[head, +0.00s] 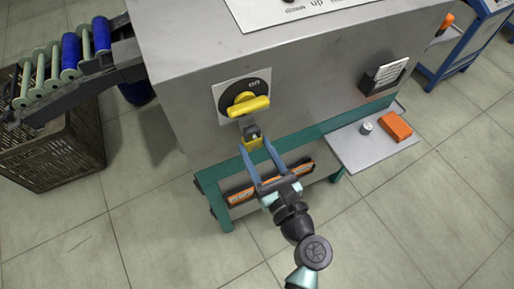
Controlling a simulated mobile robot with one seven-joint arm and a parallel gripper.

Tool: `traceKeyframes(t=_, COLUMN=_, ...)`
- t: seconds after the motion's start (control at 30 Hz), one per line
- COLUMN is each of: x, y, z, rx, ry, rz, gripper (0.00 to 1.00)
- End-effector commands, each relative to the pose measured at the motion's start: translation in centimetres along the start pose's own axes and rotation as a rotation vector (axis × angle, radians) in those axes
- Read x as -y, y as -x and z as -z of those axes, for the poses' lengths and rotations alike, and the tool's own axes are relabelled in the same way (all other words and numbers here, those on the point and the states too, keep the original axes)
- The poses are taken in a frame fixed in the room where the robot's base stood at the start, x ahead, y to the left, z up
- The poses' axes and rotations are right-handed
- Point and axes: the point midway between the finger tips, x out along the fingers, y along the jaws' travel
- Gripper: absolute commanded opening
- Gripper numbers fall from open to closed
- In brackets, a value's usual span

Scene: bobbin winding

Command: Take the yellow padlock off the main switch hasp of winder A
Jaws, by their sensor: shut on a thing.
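The main switch (247,104) is a yellow knob on a round black dial on the front of the grey machine cabinet (180,65). The dark hasp (250,129) is just below the knob. The yellow padlock (253,142) is at the hasp, and its body is partly hidden by my fingers. My gripper (257,152) reaches up from below with its two blue fingers on either side of the padlock, shut on it. I cannot tell whether the shackle is still through the hasp.
A side shelf (350,150) at the right holds an orange box (396,126) and a small metal cylinder (367,128). A black holder with a card (385,75) is on the cabinet front. At the left, a chute with blue and green bobbins (72,52) is above a brown crate (60,160).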

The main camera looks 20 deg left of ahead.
Motion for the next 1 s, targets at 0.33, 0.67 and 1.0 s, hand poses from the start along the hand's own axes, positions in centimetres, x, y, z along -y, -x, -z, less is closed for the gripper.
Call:
traceKeyframes(t=0.33, x=0.01, y=0.02, z=-0.05, rx=0.000, ry=0.000, rz=0.000, gripper=0.00)
traceKeyframes(t=0.67, x=0.02, y=0.01, z=-0.47, rx=0.002, ry=0.000, rz=0.000, gripper=0.00)
traceKeyframes(t=1.0, x=0.02, y=-0.03, z=-0.96, rx=0.004, ry=0.000, rz=-0.001, gripper=0.00)
